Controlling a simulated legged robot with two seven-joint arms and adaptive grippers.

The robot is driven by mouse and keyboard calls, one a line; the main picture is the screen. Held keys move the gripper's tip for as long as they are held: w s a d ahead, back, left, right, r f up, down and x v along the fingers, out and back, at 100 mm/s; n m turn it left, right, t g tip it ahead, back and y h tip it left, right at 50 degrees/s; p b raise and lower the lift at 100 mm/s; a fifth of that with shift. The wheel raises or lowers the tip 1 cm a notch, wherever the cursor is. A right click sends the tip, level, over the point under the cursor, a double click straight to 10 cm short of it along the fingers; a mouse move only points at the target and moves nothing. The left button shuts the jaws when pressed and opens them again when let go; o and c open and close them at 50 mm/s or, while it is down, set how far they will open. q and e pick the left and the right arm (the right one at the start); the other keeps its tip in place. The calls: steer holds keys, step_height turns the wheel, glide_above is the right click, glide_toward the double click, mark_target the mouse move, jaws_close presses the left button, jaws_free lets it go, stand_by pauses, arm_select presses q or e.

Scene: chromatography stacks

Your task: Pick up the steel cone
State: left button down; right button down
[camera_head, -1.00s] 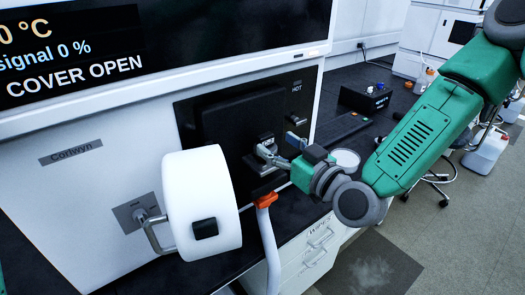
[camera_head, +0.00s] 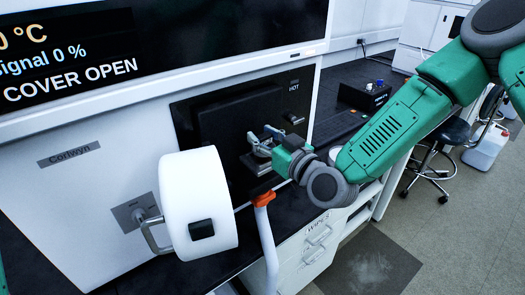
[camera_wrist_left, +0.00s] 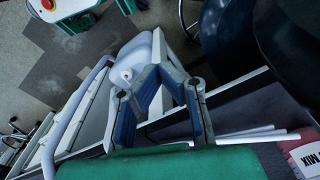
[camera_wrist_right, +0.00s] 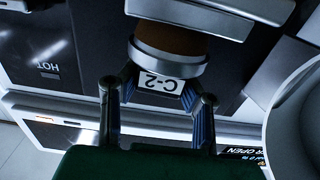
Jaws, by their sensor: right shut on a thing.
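The steel cone (camera_wrist_right: 166,68) shows close up in the right wrist view, with a bright metal rim and a white "C-2" label facing the camera. My right gripper (camera_wrist_right: 160,88) is shut on it, one finger on each side of the label. In the head view the right gripper (camera_head: 262,143) is at the dark open front of the white instrument, where its fingers hide most of the cone. My left gripper (camera_wrist_left: 161,75) shows only in its own wrist view, its tips close together; I cannot tell whether it is shut.
A white round cover (camera_head: 199,205) with a handle stands out from the instrument (camera_head: 75,200), left of the right gripper. An orange-ended white hose (camera_head: 266,235) hangs below the gripper. A black box (camera_head: 364,96) stands farther back on the dark bench.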

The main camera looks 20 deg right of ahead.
steer(key=shift+a, duration=0.15)
step_height(320, 180, up, 18)
steer(key=shift+f, duration=0.25)
steer(key=shift+r, duration=0.25)
stand_by(0.4)
steer(key=shift+f, duration=0.1)
stand_by(0.8)
